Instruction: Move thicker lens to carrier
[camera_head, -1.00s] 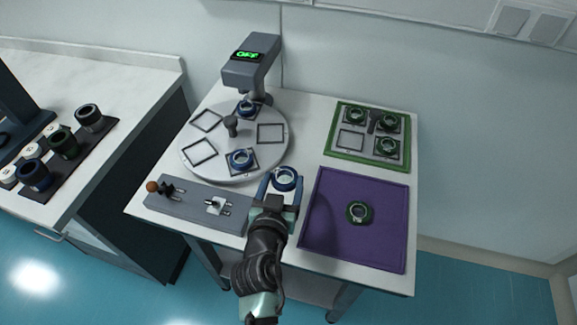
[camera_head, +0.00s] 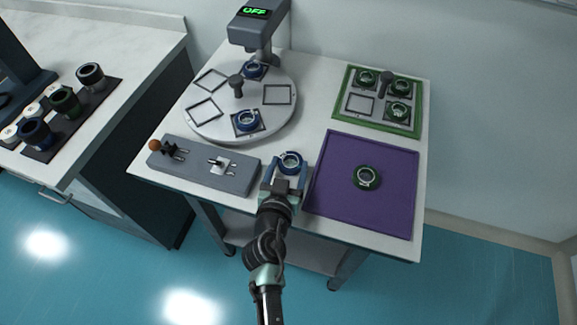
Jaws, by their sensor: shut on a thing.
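My gripper (camera_head: 289,172) is shut on a blue-rimmed lens (camera_head: 290,161), near the table's front edge, between the grey control panel and the purple mat. A green-rimmed lens (camera_head: 367,177) lies on the purple mat (camera_head: 331,203). The round white turntable (camera_head: 215,128) bears blue-rimmed lenses at its front (camera_head: 247,120) and back (camera_head: 254,70), and two empty square frames at left and one at right (camera_head: 277,95). The green-edged tray (camera_head: 381,126) holds three green-rimmed lenses and one empty square frame (camera_head: 359,105). Which lens is thicker I cannot tell.
A grey device with an "OFF" display (camera_head: 256,12) stands behind the turntable. The grey panel (camera_head: 235,181) with an orange-knobbed lever (camera_head: 154,145) and a slider lies at front left. Dark posts rise from turntable and tray. A side bench (camera_head: 120,45) holds several lens barrels.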

